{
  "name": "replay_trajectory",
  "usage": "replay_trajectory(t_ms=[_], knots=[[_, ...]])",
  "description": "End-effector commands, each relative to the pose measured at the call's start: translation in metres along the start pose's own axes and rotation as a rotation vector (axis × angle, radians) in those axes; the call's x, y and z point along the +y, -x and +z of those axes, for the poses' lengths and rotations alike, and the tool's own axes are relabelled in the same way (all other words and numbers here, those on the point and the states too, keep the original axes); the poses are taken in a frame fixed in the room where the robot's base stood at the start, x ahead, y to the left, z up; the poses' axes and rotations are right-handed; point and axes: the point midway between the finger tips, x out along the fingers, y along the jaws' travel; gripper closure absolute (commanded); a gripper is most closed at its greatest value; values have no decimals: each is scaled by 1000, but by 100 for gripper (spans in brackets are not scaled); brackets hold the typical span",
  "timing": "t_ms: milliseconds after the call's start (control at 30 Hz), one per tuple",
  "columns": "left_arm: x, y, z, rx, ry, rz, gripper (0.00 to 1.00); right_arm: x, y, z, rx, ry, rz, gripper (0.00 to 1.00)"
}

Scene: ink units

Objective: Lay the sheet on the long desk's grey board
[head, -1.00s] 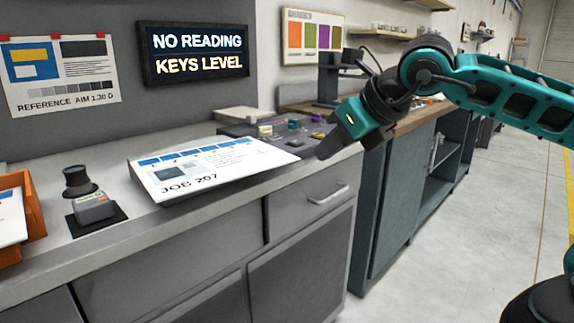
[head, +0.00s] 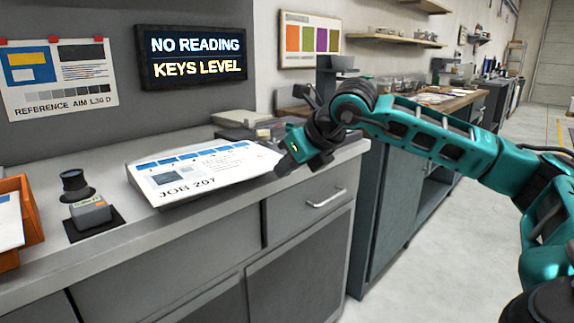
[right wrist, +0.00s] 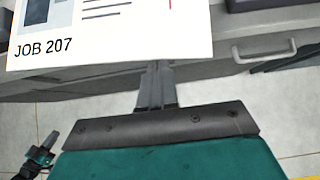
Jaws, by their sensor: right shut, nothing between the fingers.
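The white sheet (head: 205,168), printed "JOB 207" with a row of blue patches, lies on the long desk. A thin grey edge of the board (head: 142,190) shows under its left side; the rest of the board is hidden. My right gripper (head: 281,170) is shut and empty at the sheet's right corner. In the right wrist view its fingers (right wrist: 154,85) reach the near edge of the sheet (right wrist: 120,30); I cannot tell whether they touch it. What looks like my left gripper (right wrist: 48,135) shows small at lower left there, its jaws unclear.
A grey loupe-like device (head: 88,205) stands on a dark pad left of the sheet. An orange tray (head: 32,215) holds paper at the far left. A lit sign (head: 195,55) reads "NO READING KEYS LEVEL". A drawer handle (head: 326,198) sticks out below the desk top.

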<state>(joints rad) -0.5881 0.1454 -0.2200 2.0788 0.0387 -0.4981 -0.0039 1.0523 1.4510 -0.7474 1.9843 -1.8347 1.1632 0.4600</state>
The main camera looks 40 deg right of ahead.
Motion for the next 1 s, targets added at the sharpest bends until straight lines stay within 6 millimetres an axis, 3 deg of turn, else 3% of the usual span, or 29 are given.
replay_trajectory(t_ms=[267, 600, 1000], knots=[[-1, 2, -3, 1, -4, -2, 100, 1, -3, 5, -1, 0, 2, 100], [-3, 11, -15, 10, -6, -7, 100, 1, -32, 35, -1, -1, 2, 100], [-4, 11, -12, 3, -7, -8, 100, 0, -37, 37, 0, 1, 0, 100]])
